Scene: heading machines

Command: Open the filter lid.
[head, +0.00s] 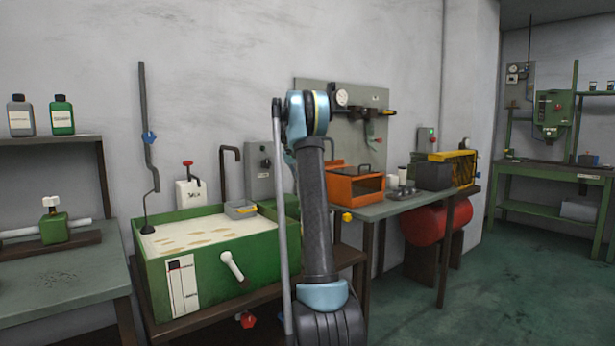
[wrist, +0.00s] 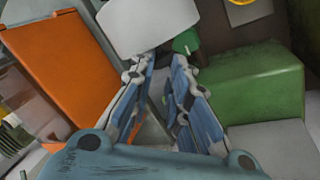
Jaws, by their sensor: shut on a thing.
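An orange box (head: 354,187) with a dark opening and a dark handle on top stands on the bench just right of my arm in the head view. I cannot tell for sure which part is the filter lid. In the wrist view a flat orange panel (wrist: 72,62) lies left of my gripper (wrist: 166,60). My gripper's blue fingers are close together with a narrow gap. What they hold is not clear. A pale plate (wrist: 148,24) and a small green part (wrist: 186,42) show at the fingertips. My arm hides the gripper in the head view.
A green tank (head: 215,262) with a white lever stands left of my arm. A dark grey box (head: 433,175) and a yellow-topped unit (head: 455,160) stand farther right on the bench. A red cylinder (head: 430,228) is below. The floor at right is clear.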

